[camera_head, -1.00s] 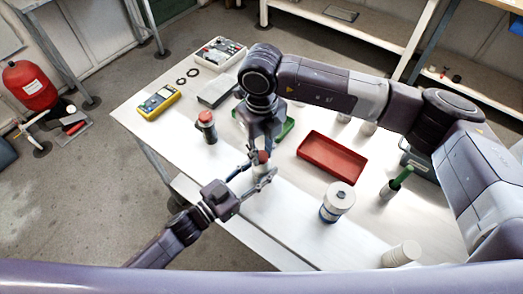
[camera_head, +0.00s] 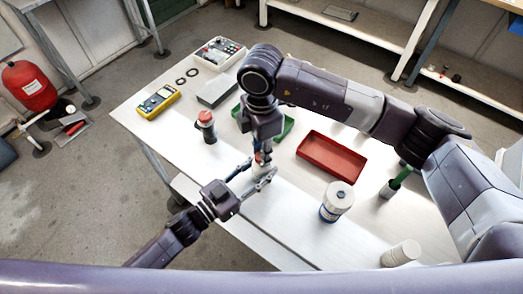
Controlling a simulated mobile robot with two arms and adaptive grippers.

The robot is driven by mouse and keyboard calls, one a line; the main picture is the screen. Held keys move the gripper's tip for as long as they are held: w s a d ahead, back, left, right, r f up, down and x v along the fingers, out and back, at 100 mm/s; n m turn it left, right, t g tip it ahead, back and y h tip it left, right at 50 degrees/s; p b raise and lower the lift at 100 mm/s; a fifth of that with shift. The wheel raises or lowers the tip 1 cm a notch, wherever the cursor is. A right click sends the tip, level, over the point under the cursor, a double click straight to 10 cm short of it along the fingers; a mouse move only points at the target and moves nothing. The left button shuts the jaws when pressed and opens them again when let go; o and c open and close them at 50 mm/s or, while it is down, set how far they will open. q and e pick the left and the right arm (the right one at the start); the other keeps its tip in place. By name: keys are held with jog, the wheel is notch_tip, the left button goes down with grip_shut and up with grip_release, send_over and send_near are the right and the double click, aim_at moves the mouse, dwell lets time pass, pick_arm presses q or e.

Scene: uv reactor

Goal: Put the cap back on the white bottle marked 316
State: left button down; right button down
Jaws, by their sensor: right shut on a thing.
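A small white bottle (camera_head: 259,169) stands on the table near its front middle; only part of it shows and I cannot read its mark. My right gripper (camera_head: 262,155) points down directly over it. It is shut on a small reddish cap (camera_head: 258,157), at the bottle's top; I cannot tell if the cap touches the bottle. My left gripper (camera_head: 260,171) comes from the front left, its fingers spread on either side of the bottle, with no clear contact.
A red tray (camera_head: 333,172), a white and blue container (camera_head: 336,203) and a holder with a green handle (camera_head: 392,188) are to the right. A red-topped dark bottle (camera_head: 206,127) and a yellow meter (camera_head: 158,101) are to the left. A green tray (camera_head: 287,127) lies behind my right gripper.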

jog(key=m, duration=0.6)
jog(key=shift+m, duration=0.3)
jog(key=c, duration=1.6)
grip_release()
jog(key=shift+r, duration=0.1)
notch_tip(320, 180, up, 12)
jog(key=shift+f, duration=0.1)
pick_arm(q)
jog(key=c, duration=1.2)
grip_release()
